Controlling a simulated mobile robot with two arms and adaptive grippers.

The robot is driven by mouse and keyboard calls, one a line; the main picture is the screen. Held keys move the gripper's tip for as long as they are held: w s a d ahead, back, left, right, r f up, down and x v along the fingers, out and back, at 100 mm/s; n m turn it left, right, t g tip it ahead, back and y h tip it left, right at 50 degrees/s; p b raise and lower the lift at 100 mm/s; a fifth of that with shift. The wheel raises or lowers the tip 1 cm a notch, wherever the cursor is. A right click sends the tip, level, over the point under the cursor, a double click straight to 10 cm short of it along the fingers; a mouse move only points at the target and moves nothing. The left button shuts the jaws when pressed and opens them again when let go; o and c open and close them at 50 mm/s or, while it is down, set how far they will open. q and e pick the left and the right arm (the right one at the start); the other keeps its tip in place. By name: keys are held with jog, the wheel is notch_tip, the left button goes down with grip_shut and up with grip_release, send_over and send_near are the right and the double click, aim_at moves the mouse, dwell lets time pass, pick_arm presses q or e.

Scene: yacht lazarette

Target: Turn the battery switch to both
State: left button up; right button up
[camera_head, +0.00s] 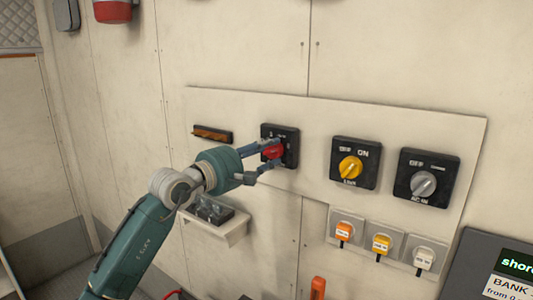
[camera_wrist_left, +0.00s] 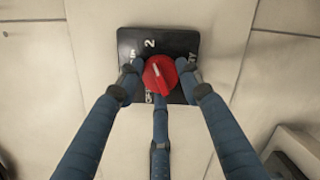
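The battery switch is a black square plate (camera_head: 292,132) with a round red knob (camera_head: 273,152) on the wall panel. In the left wrist view the knob (camera_wrist_left: 160,75) has a white mark slanting up and slightly left, roughly toward the "2" on the plate (camera_wrist_left: 178,42). Other labels are partly hidden by fingers. My left gripper (camera_head: 267,160) is at the switch, its fingers spread around the knob. In the left wrist view the fingertips (camera_wrist_left: 160,80) are left, right and below it, close to its rim; contact is not clear. My right gripper is not in view.
To the right on the panel are a yellow-knob switch (camera_head: 350,168) and a grey-knob switch (camera_head: 423,184). Below them are several small tagged switches (camera_head: 382,244). A small shelf (camera_head: 233,229) juts out below my left gripper. A dark sign (camera_head: 505,275) is at lower right.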

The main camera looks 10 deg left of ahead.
pick_arm(q)
jog(key=shift+f, duration=0.15)
jog(key=shift+f+n+b, duration=0.15)
jog(key=shift+n+b, duration=0.55)
jog(key=shift+n, duration=0.1)
jog(key=shift+n+b, duration=0.65)
jog(key=shift+n, duration=0.55)
jog(key=n+t, duration=0.1)
jog(key=n, duration=0.2)
jog(key=shift+d+b, duration=0.1)
jog(key=shift+b, duration=0.2)
jog(key=shift+f+n, duration=0.1)
jog(key=shift+n, duration=0.9)
jog(key=shift+f, duration=0.1)
jog(key=o, duration=1.1)
jog(key=shift+o, duration=0.2)
